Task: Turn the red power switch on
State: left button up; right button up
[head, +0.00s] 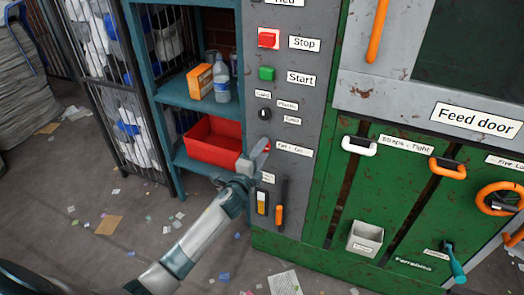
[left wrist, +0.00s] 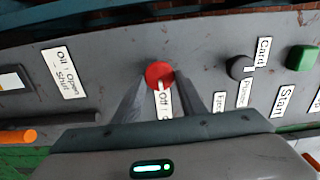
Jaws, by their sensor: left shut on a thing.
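The red power switch (left wrist: 159,73) is a round red knob on the grey control panel (head: 309,120). In the left wrist view it sits between the tips of my left gripper's two fingers, with an "Off" label partly showing just below it. My left gripper (head: 260,152) reaches the panel in the head view and is shut on the knob. There the fingers hide most of the knob, so which way it points cannot be told. My right gripper is in neither view.
Above the switch are a small black selector knob (head: 264,114), a green Start button (head: 267,73) and a red Stop button (head: 268,38). Below hangs an orange-handled lever (head: 279,215). A shelf with a red bin (head: 213,140) stands left of the panel.

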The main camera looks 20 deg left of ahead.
pick_arm(q)
jog(key=shift+f+m, duration=0.1)
jog(key=shift+m, duration=0.2)
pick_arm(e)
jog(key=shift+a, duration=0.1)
pick_arm(q)
jog(key=o, duration=1)
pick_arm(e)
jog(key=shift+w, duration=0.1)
pick_arm(q)
jog(key=shift+s, duration=0.15)
jog(key=shift+s+b, duration=0.7)
jog(key=shift+s, duration=7.85)
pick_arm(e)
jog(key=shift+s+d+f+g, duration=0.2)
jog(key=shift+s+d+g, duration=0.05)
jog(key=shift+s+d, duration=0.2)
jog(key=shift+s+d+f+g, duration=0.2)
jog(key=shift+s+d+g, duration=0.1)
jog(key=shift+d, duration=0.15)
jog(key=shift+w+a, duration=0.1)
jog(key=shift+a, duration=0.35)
